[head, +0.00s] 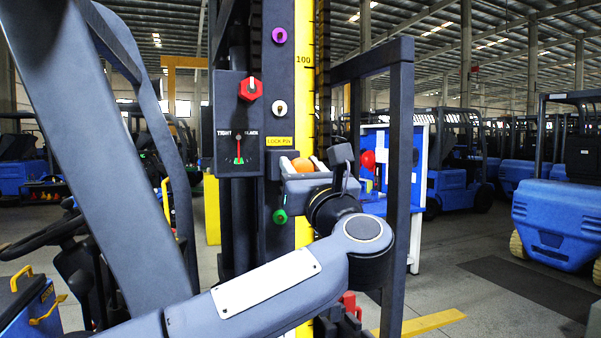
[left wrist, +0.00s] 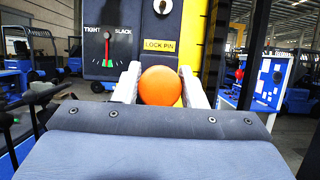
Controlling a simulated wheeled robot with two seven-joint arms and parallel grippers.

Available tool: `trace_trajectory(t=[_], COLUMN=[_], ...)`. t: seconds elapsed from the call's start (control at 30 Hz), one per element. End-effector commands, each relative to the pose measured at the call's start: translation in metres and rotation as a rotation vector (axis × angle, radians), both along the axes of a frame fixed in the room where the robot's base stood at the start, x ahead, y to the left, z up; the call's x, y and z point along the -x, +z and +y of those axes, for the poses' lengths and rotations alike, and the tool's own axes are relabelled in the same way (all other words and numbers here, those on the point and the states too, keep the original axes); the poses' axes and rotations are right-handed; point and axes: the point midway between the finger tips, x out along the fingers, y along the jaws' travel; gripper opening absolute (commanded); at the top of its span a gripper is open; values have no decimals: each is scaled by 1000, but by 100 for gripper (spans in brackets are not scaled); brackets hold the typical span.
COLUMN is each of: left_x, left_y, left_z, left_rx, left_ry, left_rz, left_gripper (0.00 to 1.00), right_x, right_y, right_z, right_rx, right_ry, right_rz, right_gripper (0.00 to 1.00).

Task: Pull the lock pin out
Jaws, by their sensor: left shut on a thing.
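The lock pin's orange round knob (head: 302,165) shows in the head view just below the yellow LOCK PIN label (head: 279,141) on the dark mast. My left gripper (head: 300,168) has its two pale fingers on either side of the knob and is shut on it. In the left wrist view the orange knob (left wrist: 160,86) sits between the fingertips, below the LOCK PIN label (left wrist: 160,45). The pin's shaft is hidden behind the knob. My right gripper is not in view.
A TIGHT/SLACK gauge (head: 239,150) with a red needle is left of the label, under a red knob (head: 250,88). A green knob (head: 280,216) is below. A dark upright frame (head: 400,180) stands close to the right of my arm. Blue forklifts (head: 555,200) are farther off.

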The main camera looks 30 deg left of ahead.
Motion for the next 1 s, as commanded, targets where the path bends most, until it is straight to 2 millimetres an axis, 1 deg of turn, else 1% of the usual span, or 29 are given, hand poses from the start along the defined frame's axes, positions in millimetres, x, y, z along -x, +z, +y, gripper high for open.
trace_trajectory(t=[0.03,0.17,0.2,0.43,0.53,0.8,1.0], left_x=[0,0,0,0,3,30,44], left_y=[-2,-2,-2,-2,-5,-24,-31], left_z=[-2,-2,-2,-1,-6,-37,-53], left_rx=[2,2,1,1,1,0,2], left_ry=[-3,-4,-4,-3,-4,-6,-4], left_rz=[5,4,3,2,2,1,2], left_gripper=[41,58,59,59,59,59,59], right_x=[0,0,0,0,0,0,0], right_y=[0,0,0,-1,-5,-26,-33], right_z=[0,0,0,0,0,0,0], right_rx=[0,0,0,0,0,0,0], right_ry=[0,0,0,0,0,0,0], right_rz=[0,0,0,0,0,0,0], right_gripper=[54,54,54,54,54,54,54])
